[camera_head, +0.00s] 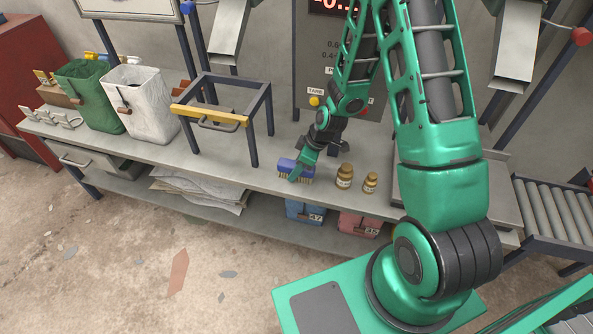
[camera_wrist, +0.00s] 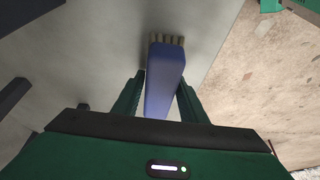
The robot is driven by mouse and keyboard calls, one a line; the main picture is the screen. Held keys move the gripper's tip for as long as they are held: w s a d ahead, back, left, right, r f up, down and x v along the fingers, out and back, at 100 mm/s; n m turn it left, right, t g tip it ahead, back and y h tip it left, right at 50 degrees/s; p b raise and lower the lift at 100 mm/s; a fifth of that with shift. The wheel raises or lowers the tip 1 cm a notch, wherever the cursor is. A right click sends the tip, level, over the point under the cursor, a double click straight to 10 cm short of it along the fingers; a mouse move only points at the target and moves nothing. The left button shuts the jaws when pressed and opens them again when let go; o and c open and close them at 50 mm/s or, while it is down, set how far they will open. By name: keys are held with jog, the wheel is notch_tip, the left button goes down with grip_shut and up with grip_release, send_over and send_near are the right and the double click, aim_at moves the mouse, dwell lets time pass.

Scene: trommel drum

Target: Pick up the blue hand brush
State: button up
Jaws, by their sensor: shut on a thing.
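The blue hand brush (camera_head: 290,166) is at the front edge of the grey workbench (camera_head: 262,180), with its pale bristles facing down. My gripper (camera_head: 301,166) is shut on it from above. In the wrist view the blue brush (camera_wrist: 165,82) lies between the two green fingers of my gripper (camera_wrist: 160,98), with its bristles at the far end. I cannot tell whether the bristles still touch the bench.
Two small brown jars (camera_head: 345,177) (camera_head: 370,183) stand right of the brush. A dark frame with a yellow bar (camera_head: 209,115) stands to the left. Further left are a white bin (camera_head: 146,105) and a green bin (camera_head: 88,98). A roller conveyor (camera_head: 550,210) is at the right.

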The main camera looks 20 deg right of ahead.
aim_at(292, 163)
jog(key=shift+r, duration=0.15)
jog(key=shift+w+r, duration=0.1)
jog(key=shift+r, duration=0.4)
notch_tip(292, 163, up, 4)
jog(key=shift+a+f, duration=0.1)
jog(key=s+a+r, duration=0.5)
jog(key=a+r, duration=0.1)
jog(key=a, duration=0.4)
jog(key=shift+s+r, duration=0.25)
jog(key=shift+s, duration=0.15)
jog(key=o, duration=0.3)
jog(key=shift+d, duration=0.1)
jog(key=shift+c, duration=0.2)
